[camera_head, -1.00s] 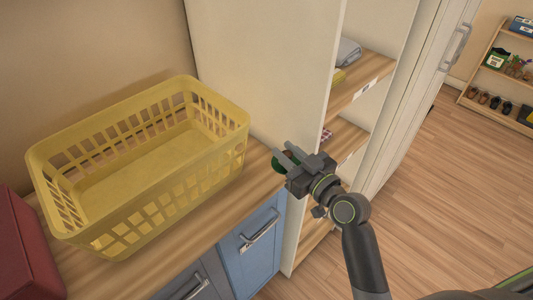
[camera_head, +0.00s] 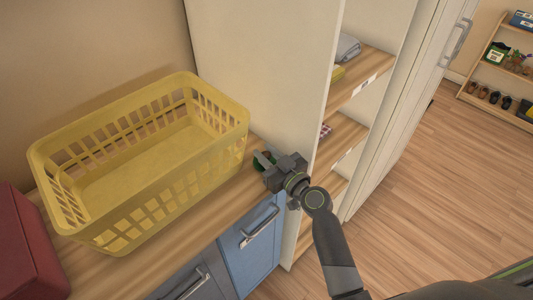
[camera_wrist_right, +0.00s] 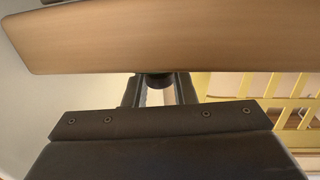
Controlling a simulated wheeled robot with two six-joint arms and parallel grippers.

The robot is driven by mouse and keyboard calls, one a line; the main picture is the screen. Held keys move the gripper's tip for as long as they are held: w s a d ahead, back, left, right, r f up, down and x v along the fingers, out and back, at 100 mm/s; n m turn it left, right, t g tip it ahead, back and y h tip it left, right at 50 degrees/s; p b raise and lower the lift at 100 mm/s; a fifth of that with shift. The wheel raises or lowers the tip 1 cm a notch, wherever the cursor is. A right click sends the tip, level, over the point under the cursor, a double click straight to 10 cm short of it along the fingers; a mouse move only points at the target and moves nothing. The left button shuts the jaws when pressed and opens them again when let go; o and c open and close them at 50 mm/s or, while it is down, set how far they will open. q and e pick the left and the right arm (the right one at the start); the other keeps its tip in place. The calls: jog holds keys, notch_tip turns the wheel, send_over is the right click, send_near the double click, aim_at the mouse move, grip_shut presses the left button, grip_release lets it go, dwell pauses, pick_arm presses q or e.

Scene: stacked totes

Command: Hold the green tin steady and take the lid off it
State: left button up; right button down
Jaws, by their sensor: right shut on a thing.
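My right gripper (camera_head: 266,157) is shut on a small round green thing (camera_head: 257,164), apparently the green tin or its lid, at the counter's right end beside the tall cabinet's side panel. The fingers and gripper body cover much of it, so I cannot tell tin from lid. In the right wrist view, a dark piece (camera_wrist_right: 158,81) shows between the fingers, below a wide wood-toned surface (camera_wrist_right: 170,38). My left gripper is in neither current view.
A yellow slatted basket (camera_head: 105,133) fills much of the wooden counter (camera_head: 190,243). A red box (camera_head: 28,250) stands at the left front. The open shelves (camera_head: 345,135) of the tall cabinet are right of the gripper. The counter strip before the basket is clear.

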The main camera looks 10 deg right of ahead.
jog(key=shift+f, duration=0.2)
jog(key=c, duration=1.5)
grip_release()
jog(key=shift+r, duration=0.1)
jog(key=shift+r, duration=0.15)
jog(key=shift+s+d+f, duration=0.1)
jog(key=shift+s+f, duration=0.1)
jog(key=shift+s, duration=0.1)
jog(key=shift+b+v, duration=1.7)
jog(key=shift+v, duration=4.05)
jog(key=shift+r, duration=0.15)
